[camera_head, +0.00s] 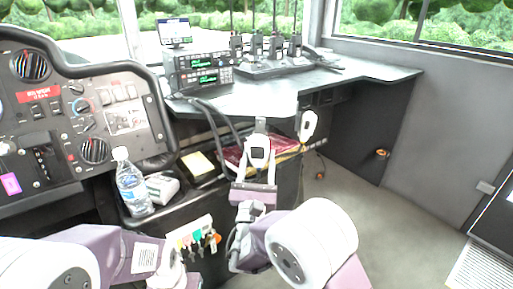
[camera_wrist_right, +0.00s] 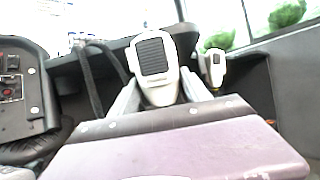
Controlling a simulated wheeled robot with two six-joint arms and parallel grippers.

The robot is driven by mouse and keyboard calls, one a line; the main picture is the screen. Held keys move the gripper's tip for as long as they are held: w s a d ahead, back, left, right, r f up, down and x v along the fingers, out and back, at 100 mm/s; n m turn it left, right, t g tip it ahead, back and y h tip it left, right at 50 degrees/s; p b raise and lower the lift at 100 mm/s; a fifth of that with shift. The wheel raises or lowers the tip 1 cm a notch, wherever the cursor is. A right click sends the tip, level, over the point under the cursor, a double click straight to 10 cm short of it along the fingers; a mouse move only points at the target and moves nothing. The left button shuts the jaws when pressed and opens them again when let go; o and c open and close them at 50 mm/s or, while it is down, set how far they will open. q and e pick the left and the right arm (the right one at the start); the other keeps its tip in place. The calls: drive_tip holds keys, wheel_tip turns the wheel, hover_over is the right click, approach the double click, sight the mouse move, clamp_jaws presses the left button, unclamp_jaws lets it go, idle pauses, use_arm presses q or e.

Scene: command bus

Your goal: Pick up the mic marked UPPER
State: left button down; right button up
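A white hand mic (camera_head: 258,150) with a dark grille hangs below the desk edge at the centre of the head view. It fills the middle of the right wrist view (camera_wrist_right: 155,65). My right gripper (camera_head: 257,168) has its light fingers on either side of this mic's lower part; they look spread, and whether they touch it is unclear. A second white mic (camera_head: 308,126) hangs to the right, and it also shows in the right wrist view (camera_wrist_right: 214,66). No UPPER marking is readable on or near either mic. My left gripper (camera_head: 176,272) is low in the head view, its fingers unclear.
Stacked radios (camera_head: 200,72) and a rack of handheld radios (camera_head: 268,62) stand on the desk (camera_head: 350,72). Black cables (camera_head: 212,115) hang left of the centre mic. A water bottle (camera_head: 131,185) stands at left. Colour-tagged keys (camera_head: 195,238) hang near my left arm.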

sight(257, 150)
drive_tip(key=c, duration=0.6)
drive_tip(key=shift+r+p, duration=1.95)
drive_tip(key=shift+r, duration=0.55)
drive_tip(key=shift+c, duration=0.2)
drive_tip(key=shift+s+a, duration=0.1)
drive_tip(key=shift+s, duration=0.45)
drive_tip(key=s, duration=0.6)
drive_tip(key=shift+a+r, duration=0.4)
drive_tip(key=shift+w, duration=0.1)
